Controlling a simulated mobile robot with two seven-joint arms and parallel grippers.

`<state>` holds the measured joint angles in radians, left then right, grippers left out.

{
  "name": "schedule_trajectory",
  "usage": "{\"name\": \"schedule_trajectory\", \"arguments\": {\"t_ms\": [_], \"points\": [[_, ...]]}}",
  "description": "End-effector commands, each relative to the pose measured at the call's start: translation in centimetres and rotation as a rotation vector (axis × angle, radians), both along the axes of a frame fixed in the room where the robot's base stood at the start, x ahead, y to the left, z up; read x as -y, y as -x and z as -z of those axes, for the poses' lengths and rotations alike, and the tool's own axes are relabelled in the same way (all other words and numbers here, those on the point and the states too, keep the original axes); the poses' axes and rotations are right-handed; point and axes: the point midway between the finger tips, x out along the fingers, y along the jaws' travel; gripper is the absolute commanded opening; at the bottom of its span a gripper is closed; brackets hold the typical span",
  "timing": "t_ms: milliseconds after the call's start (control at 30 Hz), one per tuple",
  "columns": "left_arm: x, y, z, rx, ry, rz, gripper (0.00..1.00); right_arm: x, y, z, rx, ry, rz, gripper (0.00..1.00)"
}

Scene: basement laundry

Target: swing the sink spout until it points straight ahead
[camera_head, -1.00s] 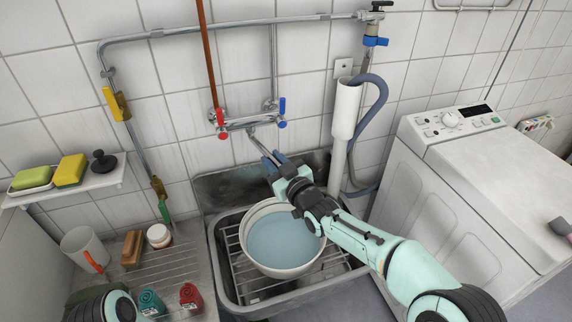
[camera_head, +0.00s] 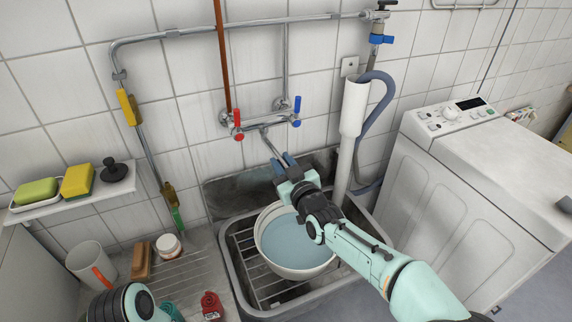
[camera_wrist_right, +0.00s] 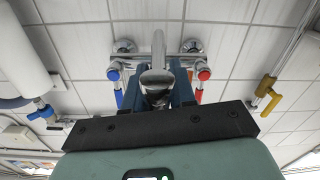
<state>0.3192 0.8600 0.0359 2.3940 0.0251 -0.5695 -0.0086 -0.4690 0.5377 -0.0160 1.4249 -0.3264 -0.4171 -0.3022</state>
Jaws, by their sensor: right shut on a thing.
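The sink spout (camera_head: 270,142) is a thin chrome tube. It comes out from the wall mixer tap (camera_head: 262,121) and slants down and to the right in the head view. My right gripper (camera_head: 284,162) is shut on its outer end, above the basin. In the right wrist view the spout (camera_wrist_right: 158,55) runs between the blue-grey fingers, with its rounded end close to the camera. The fingers hide part of the spout in the head view. Part of my left arm shows at the bottom left; its gripper is out of view.
The mixer has a red handle (camera_head: 238,124) and a blue handle (camera_head: 297,111). A bowl of water (camera_head: 262,252) stands in the grey sink (camera_head: 231,275) below my right arm. A white drain pipe (camera_head: 352,112) is right of the spout, and a washing machine (camera_head: 480,185) stands further right.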

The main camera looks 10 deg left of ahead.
Motion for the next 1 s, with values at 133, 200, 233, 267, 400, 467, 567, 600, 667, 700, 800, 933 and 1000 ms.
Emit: {"name": "schedule_trajectory", "arguments": {"t_ms": [133,200,233,267,400,467,567,600,667,700,800,933,1000], "points": [[-0.03,-0.08,0.04,0.002,-0.001,-0.001,0.43,-0.21,0.04,0.11,-0.001,0.003,-0.002,0.00],[-0.04,-0.09,0.04,0.003,-0.001,-0.001,0.43,-0.24,0.04,0.10,-0.001,0.003,-0.002,0.00],[-0.04,-0.09,0.04,0.003,-0.001,-0.001,0.43,-0.24,0.03,0.10,-0.001,0.003,-0.002,0.00],[-0.04,-0.09,0.04,0.003,-0.001,-0.001,0.43,-0.24,0.03,0.10,-0.001,0.003,-0.002,0.00],[-0.04,-0.10,0.04,0.003,-0.001,-0.001,0.43,-0.25,0.03,0.09,-0.001,0.003,-0.002,0.00],[-0.04,-0.09,0.04,0.003,-0.001,-0.001,0.43,-0.25,0.03,0.09,-0.001,0.003,-0.002,0.00],[-0.04,-0.09,0.04,0.002,-0.001,-0.001,0.43,-0.22,0.03,0.08,-0.001,0.002,-0.002,0.00],[-0.04,-0.09,0.04,0.002,-0.001,-0.001,0.43,-0.22,0.03,0.08,-0.001,0.002,-0.002,0.38],[-0.03,-0.08,0.04,0.002,-0.001,-0.001,0.43,-0.22,0.03,0.08,-0.001,0.002,-0.002,0.45],[-0.03,-0.08,0.04,0.002,-0.001,-0.001,0.43,-0.21,0.02,0.07,0.000,0.001,-0.001,0.45],[-0.03,-0.08,0.04,0.002,-0.001,-0.001,0.43,-0.20,0.02,0.05,0.000,0.001,-0.001,0.45],[-0.03,-0.07,0.03,0.002,-0.001,-0.001,0.43,-0.16,0.07,0.01,-0.001,0.001,-0.001,0.45],[-0.03,-0.06,0.02,0.002,-0.001,-0.001,0.43,-0.01,0.30,0.02,-0.001,0.001,-0.001,0.45]]}}
